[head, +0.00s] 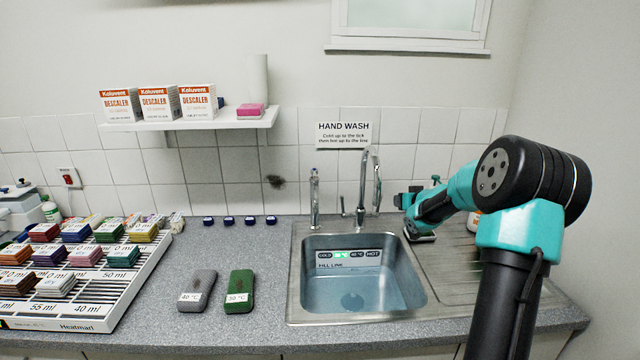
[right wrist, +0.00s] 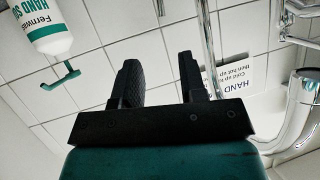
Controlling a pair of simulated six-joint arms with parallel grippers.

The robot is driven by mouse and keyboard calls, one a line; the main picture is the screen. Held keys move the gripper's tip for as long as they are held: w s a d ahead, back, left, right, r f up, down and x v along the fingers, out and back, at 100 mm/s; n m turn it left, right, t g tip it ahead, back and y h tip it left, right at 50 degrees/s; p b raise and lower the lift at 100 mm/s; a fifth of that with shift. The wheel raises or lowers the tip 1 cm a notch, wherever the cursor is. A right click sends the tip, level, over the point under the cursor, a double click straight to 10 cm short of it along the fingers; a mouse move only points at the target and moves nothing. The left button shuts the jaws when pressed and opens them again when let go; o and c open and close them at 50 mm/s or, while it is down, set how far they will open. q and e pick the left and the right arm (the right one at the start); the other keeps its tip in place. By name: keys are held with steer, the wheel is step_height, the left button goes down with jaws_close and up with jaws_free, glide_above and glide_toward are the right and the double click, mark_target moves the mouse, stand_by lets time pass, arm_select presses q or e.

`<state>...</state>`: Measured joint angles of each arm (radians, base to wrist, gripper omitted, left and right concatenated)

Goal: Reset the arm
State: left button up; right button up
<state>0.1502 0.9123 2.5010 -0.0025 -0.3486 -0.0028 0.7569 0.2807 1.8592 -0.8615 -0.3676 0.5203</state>
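My right arm comes in from the right in the head view. Its gripper (head: 404,202) is held in the air just right of the tall tap (head: 364,190), above the sink's back right corner. In the right wrist view the two dark fingers of this gripper (right wrist: 158,78) stand apart with nothing between them, and tiled wall shows behind. My left arm and gripper are not in view.
The sink (head: 300,300) holds water. A grey case (head: 198,290) and a green case (head: 240,290) lie left of it, beside a rack (head: 130,290) of coloured blocks. A soap bottle (right wrist: 48,25) is close to my right gripper. Free counter lies behind the cases.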

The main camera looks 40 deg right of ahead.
steer(key=x, duration=1.3)
steer(key=shift+s, duration=0.1)
